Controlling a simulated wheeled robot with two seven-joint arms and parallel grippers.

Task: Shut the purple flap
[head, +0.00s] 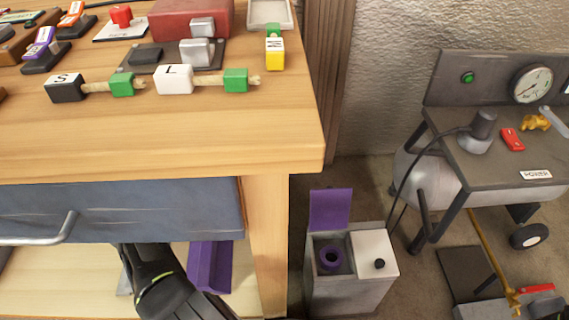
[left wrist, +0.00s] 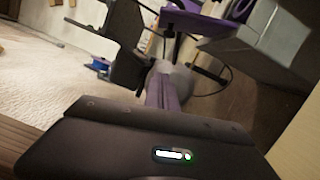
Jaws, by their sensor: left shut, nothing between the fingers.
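The purple flap (head: 330,209) stands upright at the back of a grey bin (head: 345,292) on the floor, right of the workbench. It is open. The compartment under it is uncovered and shows a purple ring (head: 331,259). A white lid (head: 374,252) with a black knob covers the compartment to its right. My black left arm shows low in the head view, under the drawer, left of the bin; its fingertips are not clear there. In the left wrist view my left gripper (left wrist: 163,90) is shut and empty, apart from the flap. My right gripper is not in view.
The workbench (head: 200,135) and its leg (head: 267,240) stand between my left arm and the bin. A drawer (head: 120,208) overhangs my arm. A purple channel-shaped piece (head: 208,266) is beside it. A compressor cart (head: 500,145) stands to the right.

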